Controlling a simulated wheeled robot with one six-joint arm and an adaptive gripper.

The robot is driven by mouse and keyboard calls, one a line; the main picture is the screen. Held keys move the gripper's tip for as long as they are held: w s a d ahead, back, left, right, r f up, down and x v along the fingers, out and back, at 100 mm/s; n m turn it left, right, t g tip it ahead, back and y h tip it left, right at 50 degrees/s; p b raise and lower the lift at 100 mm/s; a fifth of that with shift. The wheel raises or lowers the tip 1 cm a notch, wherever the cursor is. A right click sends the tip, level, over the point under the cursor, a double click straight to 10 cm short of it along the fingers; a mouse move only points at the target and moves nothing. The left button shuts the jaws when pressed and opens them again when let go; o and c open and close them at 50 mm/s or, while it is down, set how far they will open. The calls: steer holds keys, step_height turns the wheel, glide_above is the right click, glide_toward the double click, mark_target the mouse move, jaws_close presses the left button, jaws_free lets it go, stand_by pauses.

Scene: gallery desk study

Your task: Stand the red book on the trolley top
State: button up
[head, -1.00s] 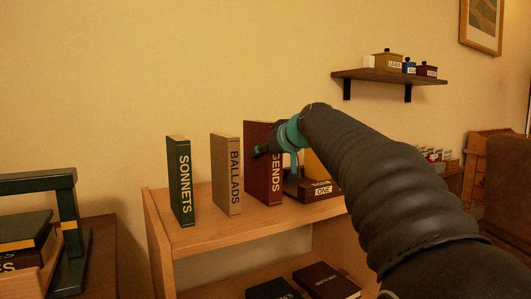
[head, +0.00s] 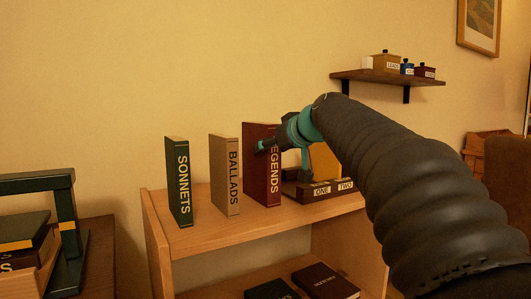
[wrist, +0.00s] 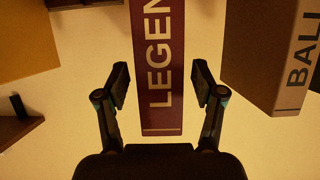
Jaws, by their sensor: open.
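The red book (head: 262,185), lettered LEGENDS, stands upright on the top of a light wooden shelf unit (head: 235,232). In the head view my gripper (head: 284,152) is in front of its upper right part and hides some of the cover. In the wrist view the red book's spine (wrist: 160,112) lies in line with the gap between the two fingers of my gripper (wrist: 161,84). The jaws are open, with space on both sides of the spine. I cannot tell how far the fingers are from the book. I cannot tell which piece of furniture is the trolley.
A tan BALLADS book (head: 226,176) and a green SONNETS book (head: 179,182) stand to the left, with gaps between. A dark stand labelled ONE and TWO (head: 322,190) is close on the right. A green frame (head: 66,225) stands at far left.

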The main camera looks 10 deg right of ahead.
steer(key=v, duration=0.7)
steer(key=shift+s, duration=0.15)
steer(key=shift+r, duration=0.1)
steer(key=s+a+f+m+g+h, duration=0.1)
steer(key=s+f+g+h, duration=0.1)
steer(key=s+f, duration=1.2)
steer(key=s+a+f+m+g+h, duration=0.2)
steer(key=s+f+g, duration=0.3)
steer(key=s+f, duration=1)
step_height(320, 180, down, 8)
steer(key=shift+s+a+f+m, duration=0.15)
steer(key=shift+s+a+m, duration=0.05)
steer(key=shift+m, duration=0.1)
